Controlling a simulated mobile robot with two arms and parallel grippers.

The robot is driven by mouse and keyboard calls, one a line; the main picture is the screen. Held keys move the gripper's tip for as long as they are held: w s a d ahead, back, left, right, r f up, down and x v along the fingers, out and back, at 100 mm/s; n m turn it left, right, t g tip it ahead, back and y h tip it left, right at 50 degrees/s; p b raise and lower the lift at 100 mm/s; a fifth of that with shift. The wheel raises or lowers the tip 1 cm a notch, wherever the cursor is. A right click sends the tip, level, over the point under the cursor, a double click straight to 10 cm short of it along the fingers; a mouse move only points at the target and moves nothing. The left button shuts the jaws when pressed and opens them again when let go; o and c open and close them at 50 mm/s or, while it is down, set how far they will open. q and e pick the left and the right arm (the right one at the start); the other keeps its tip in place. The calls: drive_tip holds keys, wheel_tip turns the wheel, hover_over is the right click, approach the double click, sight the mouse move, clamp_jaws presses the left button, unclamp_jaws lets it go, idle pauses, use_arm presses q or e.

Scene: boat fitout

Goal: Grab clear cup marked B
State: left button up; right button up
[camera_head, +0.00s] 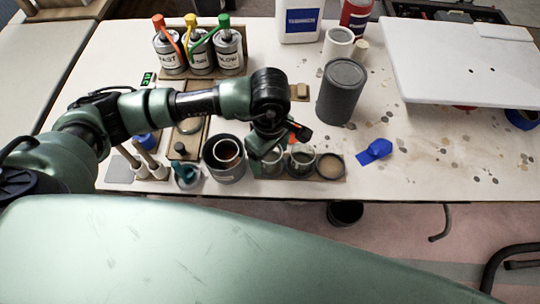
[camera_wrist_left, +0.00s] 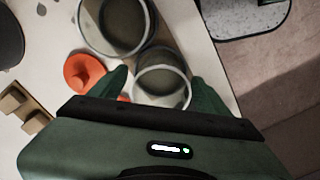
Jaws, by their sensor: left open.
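A row of cups stands near the table's front edge in the head view: a clear cup (camera_head: 301,160), another partly hidden clear cup (camera_head: 271,163) beside it, and a brownish-topped cup (camera_head: 330,166) at the right. No letter B is readable on any of them. My left gripper (camera_head: 267,148) is over the left end of this row. In the left wrist view my left gripper (camera_wrist_left: 162,84) is open, with the rim of a clear cup (camera_wrist_left: 162,70) between its fingers. I cannot tell whether the fingers touch it. A larger round cup (camera_wrist_left: 117,28) stands just beyond. My right gripper is not in view.
A dark pot (camera_head: 224,172) holding a cup stands left of the row. A grey can (camera_head: 341,92) is behind, and a blue piece (camera_head: 375,151) lies right. An orange lid-like piece (camera_wrist_left: 84,73) is beside one finger. The table's front edge is close.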

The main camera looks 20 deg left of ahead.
use_arm(q)
drive_tip(key=c, duration=1.4)
